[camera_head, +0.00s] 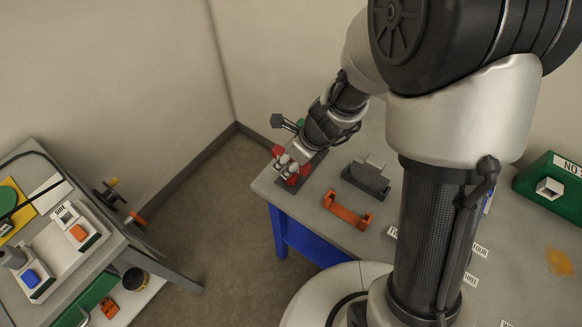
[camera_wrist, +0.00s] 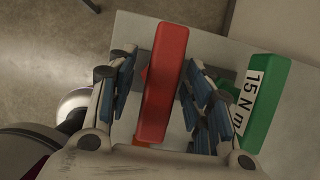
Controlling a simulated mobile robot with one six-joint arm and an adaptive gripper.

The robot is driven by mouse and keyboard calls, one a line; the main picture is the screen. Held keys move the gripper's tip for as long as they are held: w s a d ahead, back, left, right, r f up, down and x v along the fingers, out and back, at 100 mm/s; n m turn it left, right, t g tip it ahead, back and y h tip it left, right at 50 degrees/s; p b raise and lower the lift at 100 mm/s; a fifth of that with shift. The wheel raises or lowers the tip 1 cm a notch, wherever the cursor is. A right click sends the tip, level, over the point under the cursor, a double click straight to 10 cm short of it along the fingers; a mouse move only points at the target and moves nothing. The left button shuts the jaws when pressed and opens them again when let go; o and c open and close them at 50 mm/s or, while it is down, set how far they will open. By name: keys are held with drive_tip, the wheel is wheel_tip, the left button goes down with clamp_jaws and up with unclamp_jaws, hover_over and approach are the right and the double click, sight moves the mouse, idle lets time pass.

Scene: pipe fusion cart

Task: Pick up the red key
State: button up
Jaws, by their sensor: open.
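The red key (camera_wrist: 163,85) is a long red bar in the wrist view, lying between the two open fingers of my gripper (camera_wrist: 160,95). A finger stands on each side of it, with a visible gap on at least the right side; contact on the left cannot be told. In the head view, my gripper (camera_head: 291,168) is at the table's left corner, and red parts of the key (camera_head: 278,151) show beside it, mostly hidden by the gripper. A green key (camera_wrist: 264,100) marked "15 N m" lies to the right in the wrist view.
The grey table (camera_head: 335,237) has a dark grey holder (camera_head: 367,178) and an orange bracket (camera_head: 347,211) right of my gripper. A green box (camera_head: 552,190) is at the far right. A separate cart (camera_head: 75,240) with switches stands at the left, with open floor between.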

drive_tip(key=shift+r, duration=0.1)
clamp_jaws()
idle(0.5)
